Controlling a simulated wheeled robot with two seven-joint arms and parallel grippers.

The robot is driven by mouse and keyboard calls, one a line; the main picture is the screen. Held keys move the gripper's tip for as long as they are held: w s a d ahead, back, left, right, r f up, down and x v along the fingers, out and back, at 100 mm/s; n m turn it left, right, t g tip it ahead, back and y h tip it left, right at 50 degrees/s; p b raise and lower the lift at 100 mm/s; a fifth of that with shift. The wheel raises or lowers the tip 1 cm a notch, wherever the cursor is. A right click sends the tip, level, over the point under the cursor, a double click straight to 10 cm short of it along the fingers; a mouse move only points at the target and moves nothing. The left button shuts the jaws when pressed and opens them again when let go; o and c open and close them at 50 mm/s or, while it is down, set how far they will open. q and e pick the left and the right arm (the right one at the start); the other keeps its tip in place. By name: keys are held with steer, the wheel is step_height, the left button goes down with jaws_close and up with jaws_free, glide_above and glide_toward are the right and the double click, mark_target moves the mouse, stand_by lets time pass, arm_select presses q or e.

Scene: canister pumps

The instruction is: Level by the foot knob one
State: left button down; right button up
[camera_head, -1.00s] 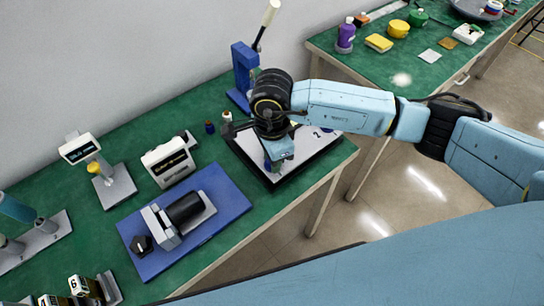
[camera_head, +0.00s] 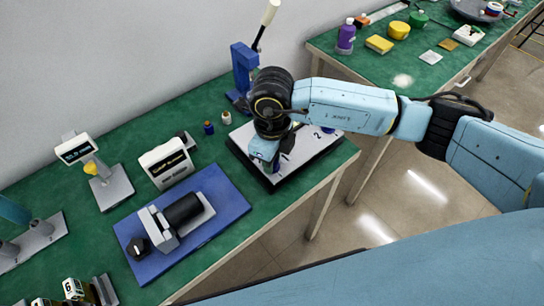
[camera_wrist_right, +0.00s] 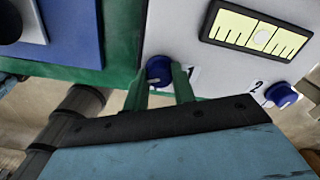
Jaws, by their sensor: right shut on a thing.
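The white levelling plate (camera_head: 303,152) with a dark frame lies at the table's right end. In the right wrist view it bears a pale yellow level scale (camera_wrist_right: 238,30) with a round light bubble near its middle. Blue foot knob one (camera_wrist_right: 159,68) sits beside the printed 1, between the green fingertips of my right gripper (camera_wrist_right: 160,82). The gripper is shut on this knob. In the head view my right gripper (camera_head: 268,158) reaches down at the plate's front left, and the wrist hides part of the plate. Blue knob two (camera_wrist_right: 281,95) stands free. My left gripper is not in view.
A blue lever press (camera_head: 243,70) stands behind the plate. Small bottles (camera_head: 208,127) stand to its left. A blue mat (camera_head: 215,190) with a black cylinder, a white display box (camera_head: 166,163) and a scale stand (camera_head: 110,187) are further left.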

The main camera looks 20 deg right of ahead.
steer(key=shift+r+m, duration=0.1)
steer(key=shift+m, duration=0.4)
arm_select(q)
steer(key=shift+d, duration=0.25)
arm_select(e)
steer(key=shift+m, duration=0.3)
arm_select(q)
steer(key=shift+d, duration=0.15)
arm_select(e)
steer(key=o, duration=1)
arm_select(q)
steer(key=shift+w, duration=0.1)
